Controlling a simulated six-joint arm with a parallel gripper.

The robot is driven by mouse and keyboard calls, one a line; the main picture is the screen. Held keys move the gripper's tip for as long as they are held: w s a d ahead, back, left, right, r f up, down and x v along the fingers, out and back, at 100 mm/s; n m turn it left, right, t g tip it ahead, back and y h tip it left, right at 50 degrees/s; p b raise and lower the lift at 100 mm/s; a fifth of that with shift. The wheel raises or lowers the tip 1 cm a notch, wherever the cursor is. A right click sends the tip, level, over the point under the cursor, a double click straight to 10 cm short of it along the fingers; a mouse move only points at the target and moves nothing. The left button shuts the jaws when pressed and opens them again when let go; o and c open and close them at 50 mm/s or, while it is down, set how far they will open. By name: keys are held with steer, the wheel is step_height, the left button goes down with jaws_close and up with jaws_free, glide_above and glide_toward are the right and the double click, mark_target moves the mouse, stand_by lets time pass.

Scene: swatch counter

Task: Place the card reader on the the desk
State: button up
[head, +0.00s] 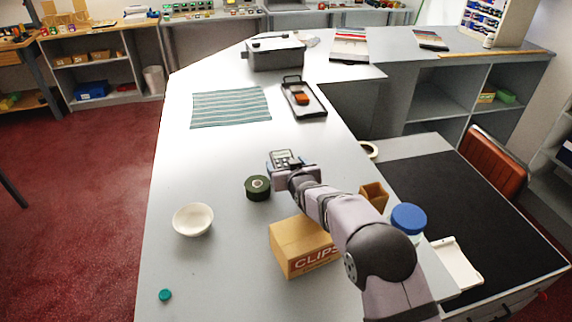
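The card reader (284,157), a small grey device with a pale screen and keys, shows at the end of my gripper (290,167), over the middle of the light grey counter (220,160). The gripper and wrist cover its near part. I cannot tell whether the fingers are closed on it, or whether it touches the counter. The desk (450,195), a lower surface with a black top, stands to the right of the counter, with an orange-brown chair (497,163) at its far right side.
Near my arm are a dark green round tin (257,188), a white bowl (193,219), a CLIPS box (292,250) and a blue-lidded jar (408,220). The desk's black middle is clear.

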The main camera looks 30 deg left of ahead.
mark_target(285, 162)
steer(key=shift+r, duration=0.2)
steer(key=shift+s+d, duration=0.1)
steer(key=shift+s+d+r, duration=0.25)
steer(key=shift+s+d, duration=0.1)
steer(key=shift+d, duration=0.05)
steer(key=shift+b+v, duration=0.4)
steer(key=shift+v, duration=0.45)
steer(key=shift+o, duration=0.5)
step_height(285, 162, up, 7)
steer(key=shift+f+b, duration=0.1)
steer(key=shift+b, duration=0.7)
